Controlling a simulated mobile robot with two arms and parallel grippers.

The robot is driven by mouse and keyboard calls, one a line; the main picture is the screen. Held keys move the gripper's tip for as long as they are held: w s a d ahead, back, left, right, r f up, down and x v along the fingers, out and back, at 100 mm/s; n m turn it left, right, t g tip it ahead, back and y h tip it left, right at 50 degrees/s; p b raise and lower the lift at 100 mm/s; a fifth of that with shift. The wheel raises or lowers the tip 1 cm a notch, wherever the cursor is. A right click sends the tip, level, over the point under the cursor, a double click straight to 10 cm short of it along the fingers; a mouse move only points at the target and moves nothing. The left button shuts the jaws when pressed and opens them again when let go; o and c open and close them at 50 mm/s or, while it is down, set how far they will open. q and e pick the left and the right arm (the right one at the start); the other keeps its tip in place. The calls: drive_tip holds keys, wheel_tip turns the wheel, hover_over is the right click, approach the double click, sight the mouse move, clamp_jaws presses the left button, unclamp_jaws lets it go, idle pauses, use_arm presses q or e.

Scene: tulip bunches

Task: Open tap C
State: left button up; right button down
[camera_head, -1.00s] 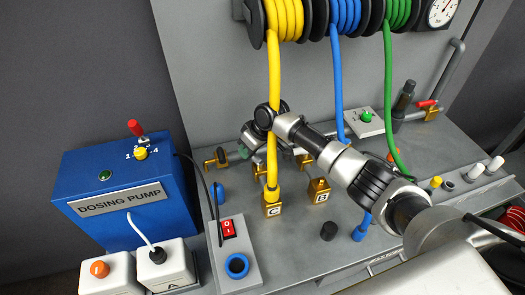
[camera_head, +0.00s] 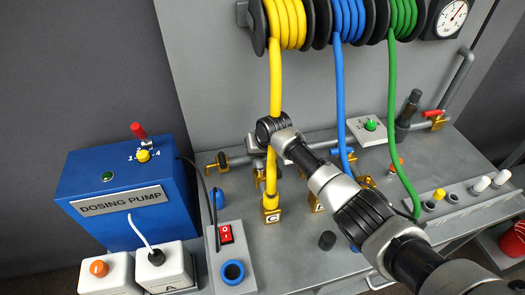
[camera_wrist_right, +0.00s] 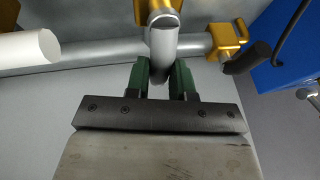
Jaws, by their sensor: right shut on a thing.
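The brass block labelled C (camera_head: 271,214) stands on the bench with the yellow hose (camera_head: 275,100) running up from it. In the right wrist view, a brass valve (camera_wrist_right: 160,10) carries a pale grey handle (camera_wrist_right: 163,45). My right gripper (camera_wrist_right: 164,78) is shut on this handle, with one green finger on each side. The valve's own letter is not visible there. In the head view my right arm reaches in behind block C, and its wrist hides the fingertips and the handle. My left gripper is not in view.
A second brass valve with a dark handle (camera_wrist_right: 247,60) is close by along the pipe, and a white cylinder (camera_wrist_right: 28,46) is on the other side. The blue dosing pump (camera_head: 125,195) stands left. The blue hose (camera_head: 338,100) and green hose (camera_head: 391,120) hang near my arm.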

drive_tip(key=shift+w+r, duration=0.1)
idle(0.3)
drive_tip(key=c, duration=1)
unclamp_jaws()
drive_tip(key=v, duration=1)
drive_tip(key=shift+s+d+r+b, duration=0.2)
drive_tip(key=shift+r+b, duration=0.1)
drive_tip(key=shift+b, duration=0.1)
drive_tip(key=shift+f, duration=0.1)
